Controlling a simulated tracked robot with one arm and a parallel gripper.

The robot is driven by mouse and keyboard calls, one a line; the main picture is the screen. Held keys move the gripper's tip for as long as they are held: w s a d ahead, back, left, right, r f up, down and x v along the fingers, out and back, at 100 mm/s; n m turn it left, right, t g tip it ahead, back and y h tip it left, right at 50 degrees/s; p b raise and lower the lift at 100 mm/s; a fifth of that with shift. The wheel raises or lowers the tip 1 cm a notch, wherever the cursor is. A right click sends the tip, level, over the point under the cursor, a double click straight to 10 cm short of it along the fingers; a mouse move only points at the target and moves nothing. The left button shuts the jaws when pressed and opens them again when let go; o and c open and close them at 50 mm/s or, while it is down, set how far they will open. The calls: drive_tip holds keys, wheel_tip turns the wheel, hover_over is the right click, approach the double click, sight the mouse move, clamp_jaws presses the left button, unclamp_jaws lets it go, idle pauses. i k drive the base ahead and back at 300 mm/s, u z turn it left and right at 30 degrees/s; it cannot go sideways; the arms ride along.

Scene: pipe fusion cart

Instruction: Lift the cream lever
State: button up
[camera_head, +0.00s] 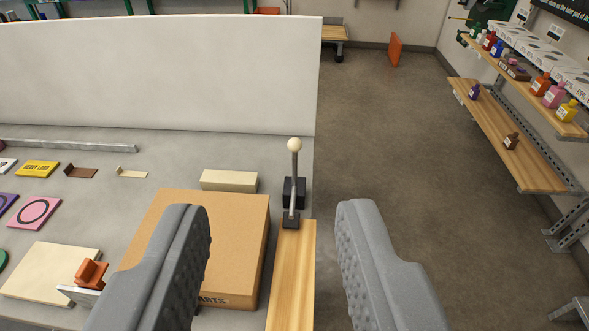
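The lever (295,165) is a thin grey rod with a round cream knob (295,144) on top. It stands upright at the right edge of the grey worktop, in a small dark base (291,220) at the far end of a wooden strip. A black block (294,190) is directly behind the rod. My gripper (277,212) is open, with its two grey padded fingers wide apart in the foreground. Between them, farther off, the lever shows. Nothing is held, and the fingers appear apart from the lever.
A cardboard parts box (225,235) lies left of the lever, partly behind my left finger. A cream block (229,181) sits behind it. A white panel (160,75) closes the worktop's back. Open floor (400,150) lies to the right, with bottle shelves (520,145) beyond.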

sight(291, 219)
drive_tip(key=z, duration=0.6)
drive_tip(key=i, duration=0.95)
drive_tip(key=u, duration=0.35)
